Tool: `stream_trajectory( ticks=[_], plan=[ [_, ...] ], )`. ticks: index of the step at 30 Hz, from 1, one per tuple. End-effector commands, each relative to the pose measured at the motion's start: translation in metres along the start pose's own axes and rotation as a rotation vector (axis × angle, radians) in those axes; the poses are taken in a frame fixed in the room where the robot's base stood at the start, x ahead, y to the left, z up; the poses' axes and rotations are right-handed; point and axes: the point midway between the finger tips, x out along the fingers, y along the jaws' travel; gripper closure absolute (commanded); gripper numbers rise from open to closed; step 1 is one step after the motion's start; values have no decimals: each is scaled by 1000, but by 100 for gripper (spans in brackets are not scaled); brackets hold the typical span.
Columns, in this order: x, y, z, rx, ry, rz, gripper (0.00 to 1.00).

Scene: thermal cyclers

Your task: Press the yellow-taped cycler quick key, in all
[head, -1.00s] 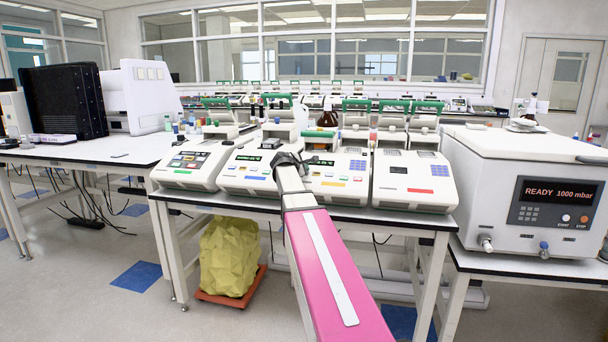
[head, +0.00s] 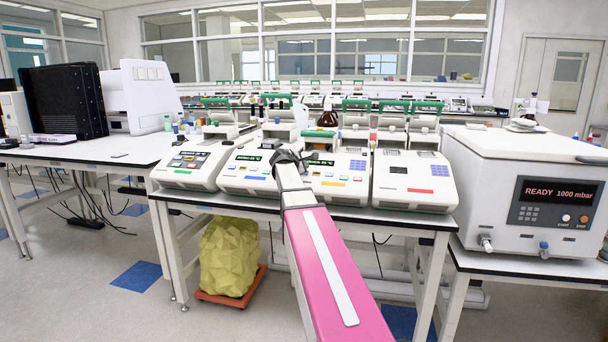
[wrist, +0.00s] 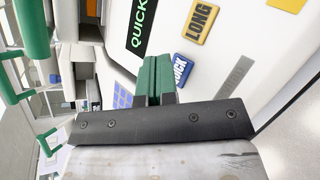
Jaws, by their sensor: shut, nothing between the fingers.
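My gripper (wrist: 157,78) is shut and empty, its green fingers together in the wrist view. The fingertips are beside a blue key marked QUICK (wrist: 181,70) and overlap its edge in the picture; I cannot tell if they touch it. Near it on the white cycler panel are a yellow key marked LONG (wrist: 200,22), a grey strip (wrist: 235,75) and a black display (wrist: 141,24) with green QUICK lettering. In the head view my gripper (head: 284,158) is between the second cycler (head: 240,182) and third cycler (head: 345,190).
Other cyclers stand close by on the same bench, at the left (head: 190,178) and right (head: 415,190). Open green-edged lids rise behind them. A brown bottle (head: 327,118) stands behind. A large white vacuum unit (head: 480,200) is at the right.

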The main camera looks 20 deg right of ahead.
Motion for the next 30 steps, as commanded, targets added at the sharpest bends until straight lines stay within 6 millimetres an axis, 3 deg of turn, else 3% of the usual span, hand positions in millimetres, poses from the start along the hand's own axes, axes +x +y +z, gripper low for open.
stream_trajectory(
  ticks=[21, 30],
  plan=[
    [-33, 24, 24, 2, -1, 1, 100],
    [-35, 25, 26, 0, 0, 0, 100]
  ],
)
